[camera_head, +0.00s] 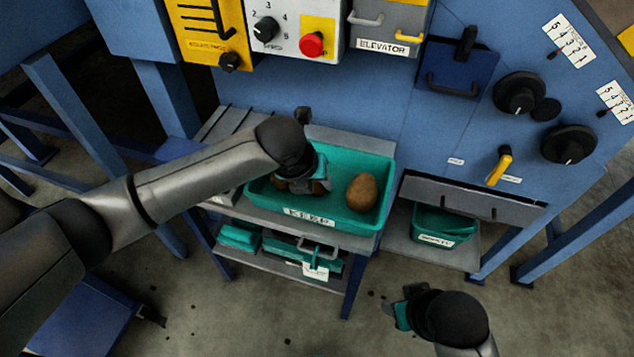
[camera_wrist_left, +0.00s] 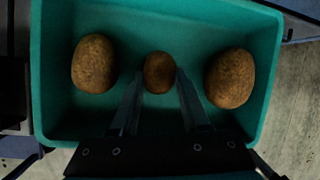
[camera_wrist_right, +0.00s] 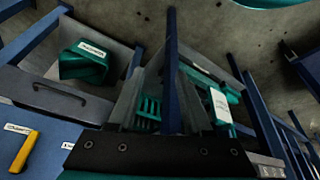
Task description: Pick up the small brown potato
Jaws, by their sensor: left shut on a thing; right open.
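The small brown potato (camera_wrist_left: 160,72) lies between the two fingertips of my left gripper (camera_wrist_left: 159,84) in the left wrist view, inside the teal tray (camera_wrist_left: 185,12). My left gripper is shut on it. In the head view my left gripper (camera_head: 303,184) reaches down into this tray (camera_head: 330,217), labelled KEEP, and mostly hides the small potato. Two larger brown potatoes, one at the left (camera_wrist_left: 94,63) and one at the right (camera_wrist_left: 230,78), lie either side of it. My right gripper (camera_head: 402,307) is open and empty, low over the floor, away from the tray.
A second teal bin (camera_head: 440,224) sits on a lower shelf to the right. Teal crates (camera_head: 238,236) stand on the shelf below the tray. The blue machine panel with knobs (camera_head: 520,93) rises behind. A grey shelf edge (camera_head: 270,224) runs along the tray's front.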

